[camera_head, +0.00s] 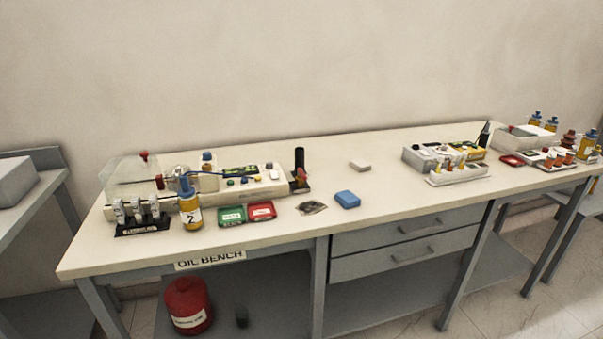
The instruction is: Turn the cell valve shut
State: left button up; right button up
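A white test apparatus (245,192) stands at the left end of the bench. At its left is a clear box-like cover or cell (125,176) with a small red knob (144,156) on top and another red part (160,182) at its right side. A small metallic fitting (178,171) sits beside that part. I cannot tell which of these is the cell valve, nor whether it is open or shut. A yellow bottle (191,211) marked 2 stands in front and partly hides the apparatus. Neither of my grippers is in view.
Grey equipment (425,158) stands farther right. A red can (188,305) is below. The middle bench top is mostly clear.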

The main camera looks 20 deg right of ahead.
aim_at(300, 172)
jog(key=i+l+z, duration=0.1)
jog(key=l, duration=0.3)
jog(key=i+l, duration=0.35)
jog(key=i+l+z, duration=0.15)
jog(key=l, duration=0.3)
jog(key=i, duration=0.1)
